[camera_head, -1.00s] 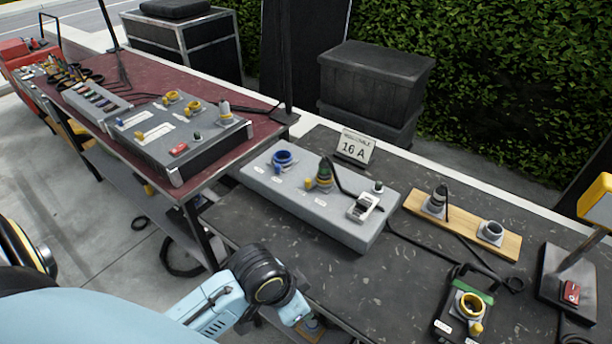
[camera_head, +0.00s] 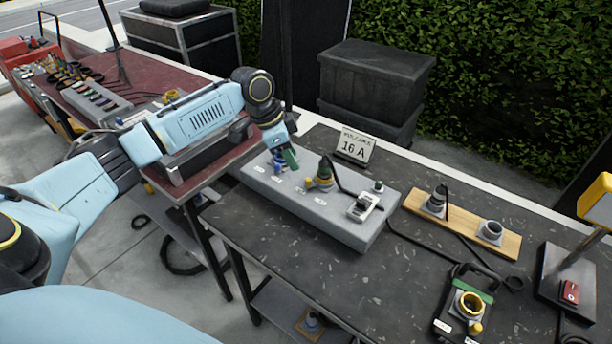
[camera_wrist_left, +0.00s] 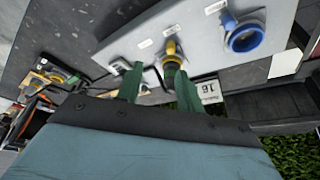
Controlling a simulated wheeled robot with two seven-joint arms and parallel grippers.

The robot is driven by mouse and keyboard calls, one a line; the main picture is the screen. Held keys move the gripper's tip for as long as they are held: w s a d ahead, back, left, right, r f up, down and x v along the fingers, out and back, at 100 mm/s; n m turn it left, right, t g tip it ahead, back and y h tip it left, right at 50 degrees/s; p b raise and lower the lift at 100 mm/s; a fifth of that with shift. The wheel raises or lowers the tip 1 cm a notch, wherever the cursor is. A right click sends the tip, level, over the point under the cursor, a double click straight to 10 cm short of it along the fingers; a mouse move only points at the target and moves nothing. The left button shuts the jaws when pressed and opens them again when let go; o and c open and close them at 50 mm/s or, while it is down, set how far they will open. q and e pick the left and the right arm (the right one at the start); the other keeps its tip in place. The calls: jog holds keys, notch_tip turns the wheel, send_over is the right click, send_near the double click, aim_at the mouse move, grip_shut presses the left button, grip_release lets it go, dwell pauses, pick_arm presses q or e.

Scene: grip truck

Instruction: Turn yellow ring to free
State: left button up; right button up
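A dark green plug with a yellow ring (camera_head: 321,182) stands in the middle of the grey socket box (camera_head: 330,216), a dark cable at its top. In the left wrist view the yellow ring (camera_wrist_left: 171,48) lies just beyond the fingertips. My left gripper (camera_head: 287,158) is above the left end of the box, over the blue socket, which it partly covers. Its two green fingers (camera_wrist_left: 159,70) are apart with nothing gripped. The plug appears between them, nearer one finger, but contact is not visible. My right gripper is not in view.
The blue socket (camera_wrist_left: 244,38) is beside the plug. A wooden board with sockets (camera_head: 462,223) and a black box with a yellow socket (camera_head: 463,303) are farther right. The table's front is clear.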

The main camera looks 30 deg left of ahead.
aim_at(308, 179)
pick_arm(q)
jog(key=x, duration=0.3)
jog(key=w+x, duration=0.1)
jog(key=x, duration=0.3)
jog(key=w+a+x, duration=0.1)
jog(key=x, duration=0.2)
jog(key=shift+f, duration=0.3)
grip_shut()
